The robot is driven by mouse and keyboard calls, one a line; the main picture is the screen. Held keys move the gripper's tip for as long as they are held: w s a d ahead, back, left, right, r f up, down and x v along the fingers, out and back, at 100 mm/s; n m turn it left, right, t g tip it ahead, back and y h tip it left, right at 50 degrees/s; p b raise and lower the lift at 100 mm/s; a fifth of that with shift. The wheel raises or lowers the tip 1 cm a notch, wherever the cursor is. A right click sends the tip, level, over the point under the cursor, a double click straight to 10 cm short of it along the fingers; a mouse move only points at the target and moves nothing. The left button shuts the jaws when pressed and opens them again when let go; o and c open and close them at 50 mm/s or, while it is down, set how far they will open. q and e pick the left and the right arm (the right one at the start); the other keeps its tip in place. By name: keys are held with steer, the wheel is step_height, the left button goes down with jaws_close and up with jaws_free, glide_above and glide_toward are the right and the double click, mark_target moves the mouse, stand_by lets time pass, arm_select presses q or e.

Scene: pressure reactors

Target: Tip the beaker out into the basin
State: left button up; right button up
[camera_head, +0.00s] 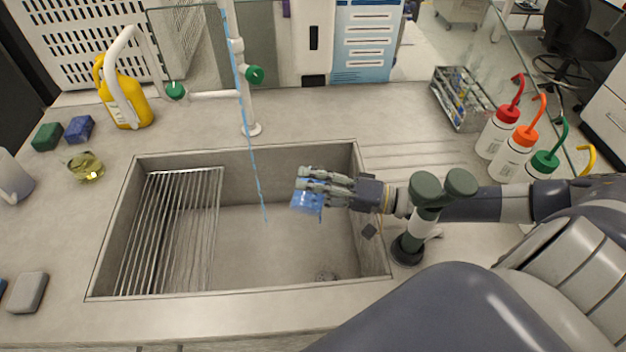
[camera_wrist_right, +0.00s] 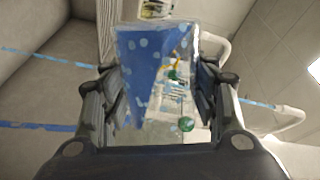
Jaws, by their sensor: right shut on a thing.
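The clear beaker (camera_head: 306,199) with blue contents is held over the right part of the sunken basin (camera_head: 270,238). My right gripper (camera_head: 325,185) is shut on it, reaching in from the right. In the right wrist view the beaker (camera_wrist_right: 148,78) sits between the two fingers (camera_wrist_right: 160,95), with blue filling mainly its left side along a slanted edge. That view is rolled sideways, and the beaker looks tilted. I cannot tell whether anything is running out. My left gripper is not in view.
A wire rack (camera_head: 165,225) fills the basin's left part. A white tap (camera_head: 243,97) stands behind it; a thin blue line (camera_head: 256,170) drops into the basin. A yellow bottle (camera_head: 126,103) stands back left, wash bottles (camera_head: 513,152) and a sample rack (camera_head: 462,98) at right.

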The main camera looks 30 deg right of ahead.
steer(key=shift+s+a+r+m+p, duration=0.1)
steer(key=shift+r+m+p, duration=0.4)
steer(key=shift+m, duration=0.3)
steer(key=m, duration=0.1)
steer(key=r+m+p, duration=0.1)
steer(key=shift+m, duration=0.4)
steer(key=m, duration=0.3)
steer(key=shift+r+m+p, duration=0.25)
steer(key=shift+m+p, duration=0.05)
steer(key=shift+p, duration=0.1)
